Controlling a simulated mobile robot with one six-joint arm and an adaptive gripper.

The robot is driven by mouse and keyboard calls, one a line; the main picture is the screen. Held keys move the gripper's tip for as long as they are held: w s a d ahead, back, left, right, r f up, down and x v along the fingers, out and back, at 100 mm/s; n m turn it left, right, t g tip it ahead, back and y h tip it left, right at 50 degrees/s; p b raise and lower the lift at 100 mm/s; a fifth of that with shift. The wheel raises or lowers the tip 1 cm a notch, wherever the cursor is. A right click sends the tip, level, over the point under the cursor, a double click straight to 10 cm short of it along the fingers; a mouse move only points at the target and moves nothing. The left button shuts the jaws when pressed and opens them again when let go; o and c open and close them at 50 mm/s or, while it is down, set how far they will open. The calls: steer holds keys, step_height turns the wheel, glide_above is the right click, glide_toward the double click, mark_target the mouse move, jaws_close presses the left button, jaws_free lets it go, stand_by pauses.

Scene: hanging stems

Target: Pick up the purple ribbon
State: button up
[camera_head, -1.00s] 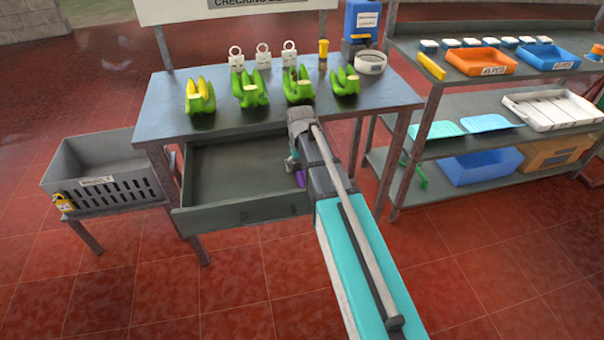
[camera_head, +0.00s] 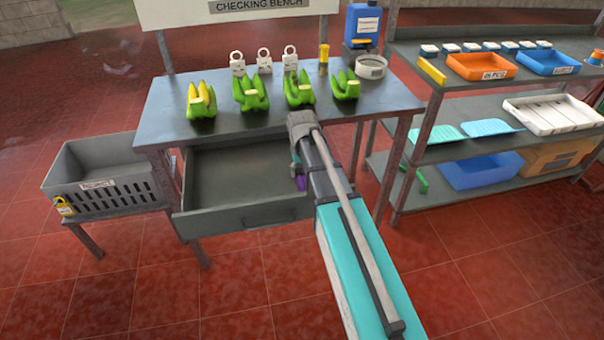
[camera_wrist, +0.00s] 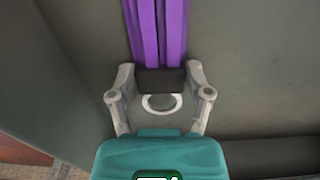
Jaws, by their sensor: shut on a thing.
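The purple ribbon (camera_wrist: 158,30) shows in the wrist view as upright strips rising from between the fingers of my gripper (camera_wrist: 160,82). My gripper is shut on it. In the head view a small piece of the purple ribbon (camera_head: 300,183) shows beside my gripper (camera_head: 298,172), over the right part of the open drawer (camera_head: 240,214). My arm hides most of the ribbon and the fingers there.
The checking bench (camera_head: 165,118) carries several banana bunches, white padlock-shaped tags (camera_head: 264,62) and a white roll (camera_head: 371,67). A grey reject crate (camera_head: 120,200) stands left. Shelves (camera_head: 450,105) with trays stand right. The drawer's left part looks empty.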

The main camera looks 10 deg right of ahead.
steer(key=shift+r, duration=0.1)
steer(key=shift+r+p, duration=0.9)
steer(key=shift+p, duration=0.05)
steer(key=shift+s+d+r+p, duration=0.75)
steer(key=shift+s+r+p, duration=1.1)
steer(key=shift+s, duration=0.35)
steer(key=shift+s+d+r+p, duration=0.8)
steer(key=shift+s+r+p, duration=1)
steer(key=shift+s, duration=0.4)
steer(key=shift+s+d+r+p, duration=0.75)
steer(key=shift+s+r+p, duration=1.1)
steer(key=shift+s, duration=0.35)
steer(key=shift+s, duration=0.1)
